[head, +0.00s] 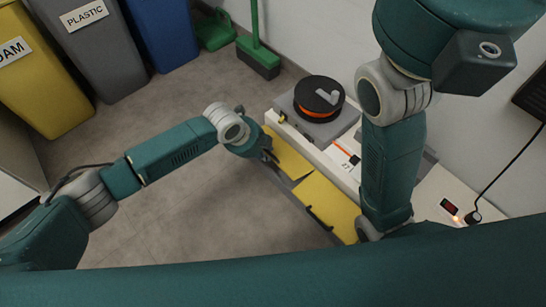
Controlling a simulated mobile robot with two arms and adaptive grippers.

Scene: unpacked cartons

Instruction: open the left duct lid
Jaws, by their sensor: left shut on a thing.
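Two yellow lids lie end to end along the front of a white unit. The left duct lid (290,158) is the farther one, and the other lid (335,201) is nearer to me, with a black handle (319,218) on its front edge. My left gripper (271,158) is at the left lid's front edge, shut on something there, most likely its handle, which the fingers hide. I cannot tell whether this lid is raised. My right arm comes down over the right of the unit; its gripper is out of sight.
On the white unit (433,205) stands a grey block with a black and orange round thing (319,97). A yellow bin (42,75), a grey bin (97,48) and a blue bin (160,30) stand far left. A green broom (257,52) leans behind. The floor left is clear.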

